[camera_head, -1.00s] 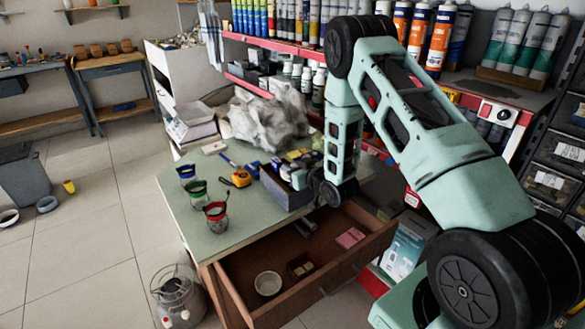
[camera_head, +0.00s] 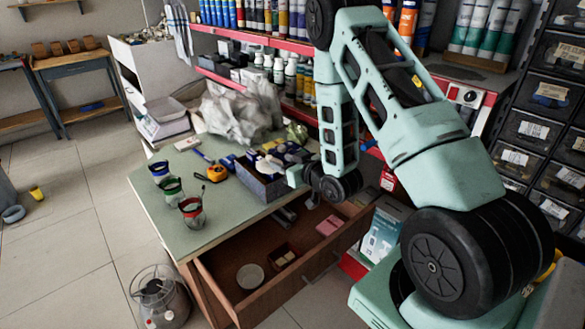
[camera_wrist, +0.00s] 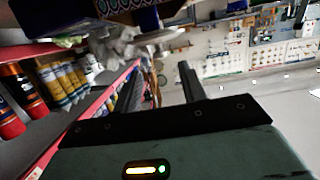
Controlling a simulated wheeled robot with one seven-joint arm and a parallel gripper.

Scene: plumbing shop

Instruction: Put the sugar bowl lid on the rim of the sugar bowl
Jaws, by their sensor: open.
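My gripper (camera_wrist: 158,82) is open, its two dark fingers apart with nothing between them in the wrist view. In the head view the end of my arm is beside the right end of a dark patterned box (camera_head: 262,187) on the table; the fingers are not clear there. The box holds several blue, white and yellow items (camera_head: 268,164), too small to identify. A blue and white object (camera_wrist: 150,18) is beyond the fingers in the wrist view.
The green table (camera_head: 150,206) has several wire-topped glass jars (camera_head: 194,213), a yellow tape measure (camera_head: 217,172) and a crumpled grey bag (camera_head: 238,112). Its drawer (camera_head: 221,301) is pulled out, with a small reddish box (camera_head: 285,257) inside. Shelves of bottles stand behind.

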